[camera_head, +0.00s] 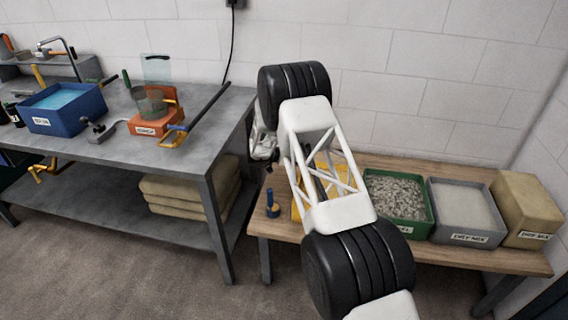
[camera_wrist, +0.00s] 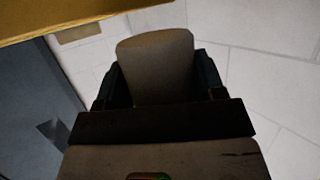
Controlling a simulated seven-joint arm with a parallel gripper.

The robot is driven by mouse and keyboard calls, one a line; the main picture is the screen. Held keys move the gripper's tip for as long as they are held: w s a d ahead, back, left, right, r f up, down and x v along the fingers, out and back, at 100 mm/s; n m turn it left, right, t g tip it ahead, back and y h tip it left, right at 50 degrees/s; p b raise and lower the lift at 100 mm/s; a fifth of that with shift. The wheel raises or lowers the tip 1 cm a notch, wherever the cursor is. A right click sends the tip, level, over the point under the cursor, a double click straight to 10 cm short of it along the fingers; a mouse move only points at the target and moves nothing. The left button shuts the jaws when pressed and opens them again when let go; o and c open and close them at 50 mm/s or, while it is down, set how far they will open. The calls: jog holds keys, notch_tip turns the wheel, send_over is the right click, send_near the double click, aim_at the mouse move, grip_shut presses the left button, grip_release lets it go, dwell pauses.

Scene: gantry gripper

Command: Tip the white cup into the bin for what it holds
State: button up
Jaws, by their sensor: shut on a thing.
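In the wrist view a pale, shaded cup (camera_wrist: 155,58) stands between the two dark fingers of my gripper (camera_wrist: 160,80), which is shut on it. I see only the cup's outer side, so its contents are hidden. In the head view my own arm covers the cup and the fingers. On the wooden table are a partly covered yellow bin (camera_head: 297,212), a green bin (camera_head: 418,231) of grey gravel and a grey bin (camera_head: 462,226) of pale powder. A yellow edge (camera_wrist: 60,20) crosses the wrist view's top left; I cannot tell if it is the yellow bin.
A beige block (camera_head: 527,205) stands at the wooden table's right end and a small blue object (camera_head: 272,205) at its left. The grey workbench (camera_head: 100,150) at left holds a blue bin (camera_head: 62,125), an orange box (camera_head: 150,128) and tools. A wall (camera_head: 450,90) stands behind.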

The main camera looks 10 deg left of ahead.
jog(key=d+r+n+t+y, duration=0.2)
jog(key=d+r+n, duration=0.1)
jog(key=d, duration=0.5)
jog(key=d+r+n+t+y, duration=0.2)
jog(key=d+r+y, duration=0.1)
jog(key=d, duration=0.5)
jog(key=s+d+r+m+g+h, duration=0.1)
jog(key=s+d+m+g+h, duration=0.1)
jog(key=s+d, duration=0.3)
jog(key=s+d+r+m+g+h, duration=0.2)
jog(key=s+d, duration=0.4)
jog(key=d, duration=0.8)
jog(key=s+d+r+m+g+h, duration=0.1)
jog(key=s+d+m+g+h, duration=0.1)
jog(key=s+d, duration=0.4)
jog(key=shift+d+r+m, duration=0.2)
jog(key=shift+d+m, duration=0.4)
jog(key=shift+d, duration=1.3)
jog(key=shift+g, duration=0.3)
jog(key=shift+f, duration=0.2)
